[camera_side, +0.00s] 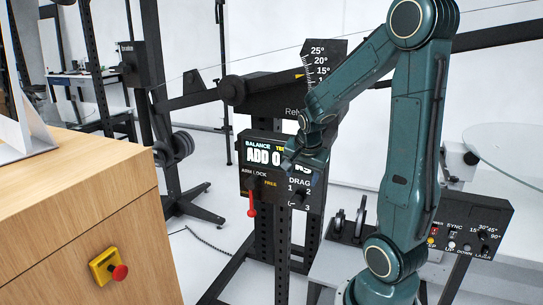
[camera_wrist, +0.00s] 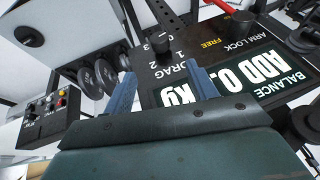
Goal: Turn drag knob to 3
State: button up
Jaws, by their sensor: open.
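The black panel (camera_side: 276,208) carries a screen reading "ADD 0…" and a DRAG dial with the marks 1, 2 and 3. The small black drag knob (camera_side: 298,199) sits at the lower right of the panel. In the wrist view the drag knob (camera_wrist: 161,43) stands out beyond the fingertips, near the upside-down word DRAG. Its pointer setting is too small to tell. My gripper (camera_side: 287,166) is in front of the screen, above the knob in the side view. In the wrist view my gripper (camera_wrist: 161,69) has its two blue fingers apart with nothing between them.
A red arm-lock lever (camera_side: 251,204) hangs left of the drag knob. A wooden cabinet with a red stop button (camera_side: 119,272) stands at the left. A second control box (camera_side: 472,232) and a glass disc (camera_side: 515,150) are at the right. Black discs (camera_wrist: 90,82) show beside the panel.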

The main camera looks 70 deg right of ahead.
aim_at(298, 198)
jog(key=shift+x, duration=6.55)
jog(key=shift+c, duration=0.3)
jog(key=c, duration=0.9)
